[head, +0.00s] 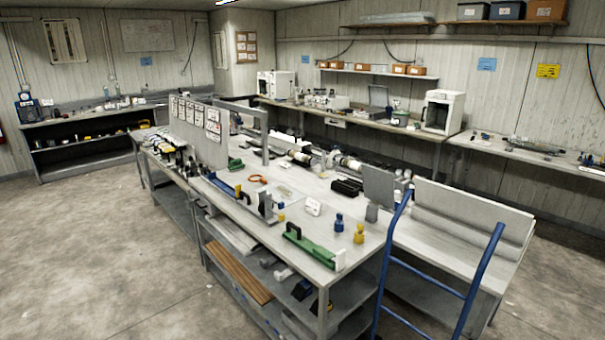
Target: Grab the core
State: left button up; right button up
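Two pale cylindrical pieces with dark ends, which look like core or liner sections, lie near the middle of the long central workbench (325,205). One cylinder (299,157) is left of the other cylinder (350,163). They are small and partly hidden by nearby equipment, so I cannot tell which is the core. Neither of my grippers is in view.
A green tool (314,247) with a dark handle, blue and yellow bottles (339,223), and a black rack (347,187) are on the bench. Blue rails (424,288) stand at its right front. The floor (100,260) at left is clear.

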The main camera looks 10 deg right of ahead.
aim_at(350, 164)
jog(key=i+l+z, duration=0.6)
jog(key=i+z, duration=0.2)
jog(key=i, duration=0.2)
jog(key=i+l+z, duration=0.1)
jog(key=i+z, duration=0.3)
jog(key=i+j+z, duration=0.15)
jog(key=i+z, duration=0.2)
jog(key=i, duration=0.3)
jog(key=i+j+u, duration=0.15)
jog(key=i+u, duration=0.15)
jog(key=i, duration=0.3)
jog(key=i+u, duration=0.25)
jog(key=i, duration=0.3)
jog(key=i+l+u, duration=0.1)
jog(key=i+u, duration=0.2)
jog(key=i, duration=0.3)
jog(key=i+l+u, duration=0.3)
jog(key=i, duration=0.25)
jog(key=i+l+u, duration=0.45)
jog(key=i, duration=0.15)
jog(key=i+l+u, duration=0.9)
jog(key=l, duration=0.3)
jog(key=k+l+u, duration=0.25)
jog(key=k+l, duration=0.35)
jog(key=l, duration=0.15)
jog(key=k+l+u, duration=0.25)
jog(key=k+l, duration=0.35)
jog(key=k+l+u, duration=0.25)
jog(key=k+l, duration=0.2)
jog(key=k, duration=0.3)
